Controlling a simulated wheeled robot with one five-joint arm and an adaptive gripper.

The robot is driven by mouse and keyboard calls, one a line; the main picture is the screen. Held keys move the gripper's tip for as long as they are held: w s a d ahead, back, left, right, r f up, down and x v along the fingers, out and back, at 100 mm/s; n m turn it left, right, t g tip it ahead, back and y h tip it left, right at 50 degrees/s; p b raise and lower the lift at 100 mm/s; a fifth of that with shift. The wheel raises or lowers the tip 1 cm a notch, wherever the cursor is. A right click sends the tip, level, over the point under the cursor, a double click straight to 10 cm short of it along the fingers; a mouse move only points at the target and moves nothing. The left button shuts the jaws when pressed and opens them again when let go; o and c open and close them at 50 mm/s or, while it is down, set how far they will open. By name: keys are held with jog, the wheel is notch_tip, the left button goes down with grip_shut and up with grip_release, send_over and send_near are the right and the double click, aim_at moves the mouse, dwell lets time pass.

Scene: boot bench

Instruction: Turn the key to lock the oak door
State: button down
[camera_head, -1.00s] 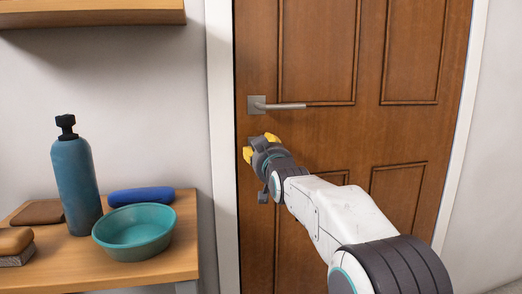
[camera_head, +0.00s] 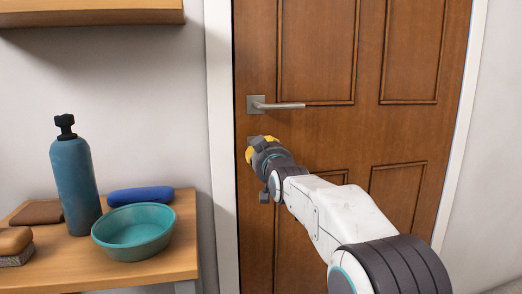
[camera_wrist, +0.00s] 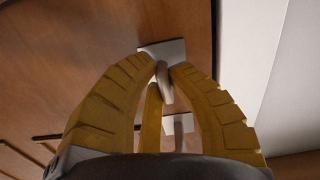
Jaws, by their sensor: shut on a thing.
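The oak door (camera_head: 318,130) is shut in its white frame. Its lever handle (camera_head: 280,105) points level to the right. My gripper (camera_head: 259,147) is at the lock just below the lever, near the door's left edge. In the wrist view, its yellow fingers (camera_wrist: 168,72) come together on the grey metal key (camera_wrist: 164,84) in front of a square lock plate (camera_wrist: 160,50). The fingers hide much of the key, so its exact turn is hard to tell. The lever's plate also shows between the fingers (camera_wrist: 180,124).
A wooden bench (camera_head: 160,262) at the left holds a blue bottle (camera_head: 76,185), a teal bowl (camera_head: 133,234), a blue rolled item (camera_head: 140,196) and brushes or blocks (camera_head: 14,243). A wooden shelf (camera_head: 90,14) is above. The door's right side is clear.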

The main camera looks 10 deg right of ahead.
jog(key=n, duration=0.4)
jog(key=shift+a+r, duration=0.1)
jog(key=n, duration=0.4)
jog(key=shift+r+n, duration=0.1)
jog(key=shift+n, duration=0.2)
jog(key=n, duration=0.4)
jog(key=shift+a, duration=0.1)
jog(key=shift+r+n, duration=0.1)
jog(key=shift+n, duration=2)
jog(key=c, duration=1.2)
grip_release()
